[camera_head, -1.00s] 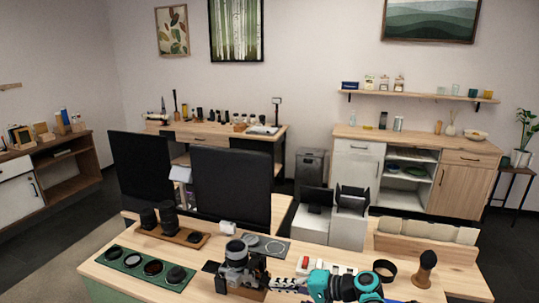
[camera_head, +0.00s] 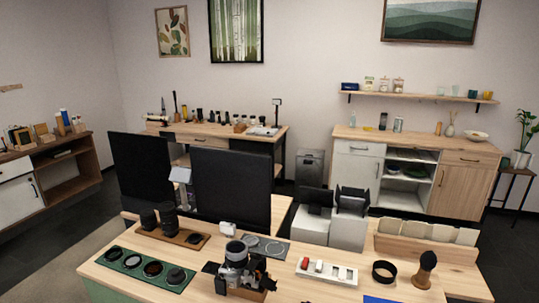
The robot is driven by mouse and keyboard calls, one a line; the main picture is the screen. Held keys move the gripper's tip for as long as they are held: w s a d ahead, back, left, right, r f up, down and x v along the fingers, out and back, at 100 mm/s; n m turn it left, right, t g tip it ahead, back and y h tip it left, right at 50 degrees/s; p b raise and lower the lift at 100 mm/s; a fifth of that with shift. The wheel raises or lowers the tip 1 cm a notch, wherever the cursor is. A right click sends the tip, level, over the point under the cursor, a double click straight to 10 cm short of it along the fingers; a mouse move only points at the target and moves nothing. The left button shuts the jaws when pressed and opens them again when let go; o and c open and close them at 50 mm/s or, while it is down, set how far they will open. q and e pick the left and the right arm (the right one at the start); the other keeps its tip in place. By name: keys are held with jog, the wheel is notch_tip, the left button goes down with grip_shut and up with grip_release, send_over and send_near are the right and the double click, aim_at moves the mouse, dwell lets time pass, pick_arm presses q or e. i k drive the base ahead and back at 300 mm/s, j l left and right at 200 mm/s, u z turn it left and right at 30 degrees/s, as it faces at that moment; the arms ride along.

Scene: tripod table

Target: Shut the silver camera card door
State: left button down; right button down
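The silver camera (camera_head: 236,268) stands on a small wooden base (camera_head: 247,293) near the front of the table, with its silver-and-black lens pointing up. A thin dark panel (camera_head: 210,268) sticks out at its left side, and dark parts show along its right side. The card door is too small to make out, so I cannot tell whether it is open or shut. Neither of my grippers is in view, and nothing touches the camera in the visible part.
A green tray of round filters (camera_head: 153,267) and a wooden tray of lenses (camera_head: 172,234) lie left. A white tray (camera_head: 327,271), a black ring (camera_head: 384,271) and a dark-handled brush (camera_head: 424,268) stand right. A blue item (camera_head: 379,299) shows at the bottom edge. Dark monitors stand behind.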

aim_at(268, 284)
jog(key=l+u, duration=0.2)
jog(key=l, duration=0.2)
jog(key=k+l+u, duration=0.15)
jog(key=l, duration=0.2)
jog(key=k+l+u, duration=0.2)
jog(key=l, duration=0.15)
jog(key=l+u, duration=0.15)
jog(key=l, duration=0.2)
jog(key=k+l+u, duration=0.2)
jog(key=i+j+z, duration=0.3)
